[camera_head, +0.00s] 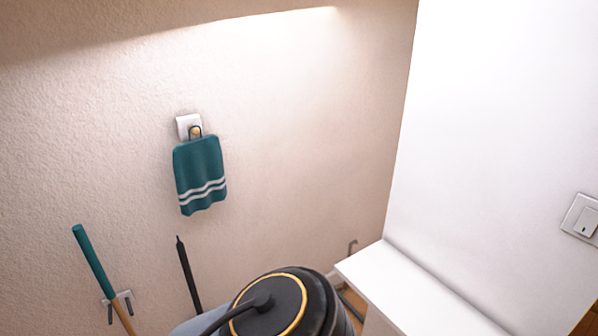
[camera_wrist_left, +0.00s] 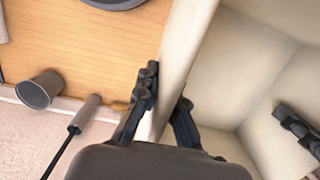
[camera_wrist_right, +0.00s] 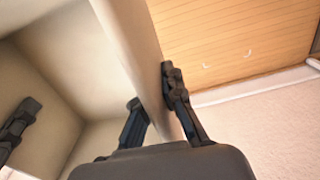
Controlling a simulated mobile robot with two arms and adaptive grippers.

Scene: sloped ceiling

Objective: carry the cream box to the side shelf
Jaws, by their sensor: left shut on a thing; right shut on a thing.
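The cream box (camera_wrist_left: 235,70) is open-topped, with pale walls; it also shows in the right wrist view (camera_wrist_right: 75,50). My left gripper (camera_wrist_left: 165,92) is shut on one wall, one finger inside and one outside. My right gripper (camera_wrist_right: 151,92) is shut the same way on another wall. Each wrist view also shows the other gripper's finger inside the box. The visible part of the inside holds nothing else. The box and both grippers are out of the head view. A white ledge (camera_head: 415,295) stands at lower right there; I cannot tell if it is the side shelf.
A black vacuum cleaner (camera_head: 318,305) with a yellow ring stands left of the ledge. A teal towel (camera_head: 200,170) hangs on the wall, above a teal-ended handle (camera_head: 93,260). A grey cup-like thing (camera_wrist_left: 40,90) is by the wall.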

